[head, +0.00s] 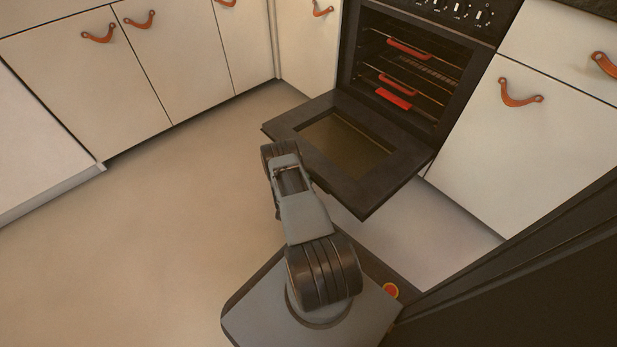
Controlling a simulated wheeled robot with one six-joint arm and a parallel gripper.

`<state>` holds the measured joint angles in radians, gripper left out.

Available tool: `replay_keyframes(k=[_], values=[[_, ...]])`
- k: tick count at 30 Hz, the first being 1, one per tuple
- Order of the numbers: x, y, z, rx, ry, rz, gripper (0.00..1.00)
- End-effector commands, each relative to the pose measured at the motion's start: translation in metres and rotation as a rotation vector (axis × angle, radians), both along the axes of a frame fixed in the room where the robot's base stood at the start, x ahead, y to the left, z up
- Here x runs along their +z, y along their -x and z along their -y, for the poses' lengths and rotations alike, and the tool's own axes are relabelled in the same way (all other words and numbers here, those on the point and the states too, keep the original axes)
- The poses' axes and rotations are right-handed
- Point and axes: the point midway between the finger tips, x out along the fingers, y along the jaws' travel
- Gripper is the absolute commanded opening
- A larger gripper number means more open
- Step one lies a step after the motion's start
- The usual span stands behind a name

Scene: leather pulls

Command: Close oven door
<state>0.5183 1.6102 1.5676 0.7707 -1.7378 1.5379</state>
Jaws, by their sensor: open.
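The black oven (418,60) stands at the upper right with its cavity exposed. Its oven door (364,190) is folded down wide open and roughly level, its dark glass panel facing up. The door's outer face and handle are hidden. My arm rises from my base at the bottom and reaches up to the left edge of the door; the picture does not show whether it touches. My gripper cannot be made out, as the end of the arm is hidden behind its own links.
Oven racks (430,68) with orange-red pulls sit inside the cavity. White cabinets (100,90) with leather pulls line the back left, and another white cabinet (530,135) stands right of the oven. A dark panel (530,290) fills the lower right. Floor (150,240) at left is clear.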

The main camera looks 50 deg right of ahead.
Motion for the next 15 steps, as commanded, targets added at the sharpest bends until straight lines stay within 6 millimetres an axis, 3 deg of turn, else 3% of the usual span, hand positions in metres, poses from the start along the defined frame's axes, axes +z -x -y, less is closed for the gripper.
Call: replay_keyframes(k=[12,15], values=[[0.0010,-0.0016,0.0053,0.001,0.000,-0.001,0.44],[0.0010,-0.0015,0.0052,0.001,0.000,-0.001,0.34]])
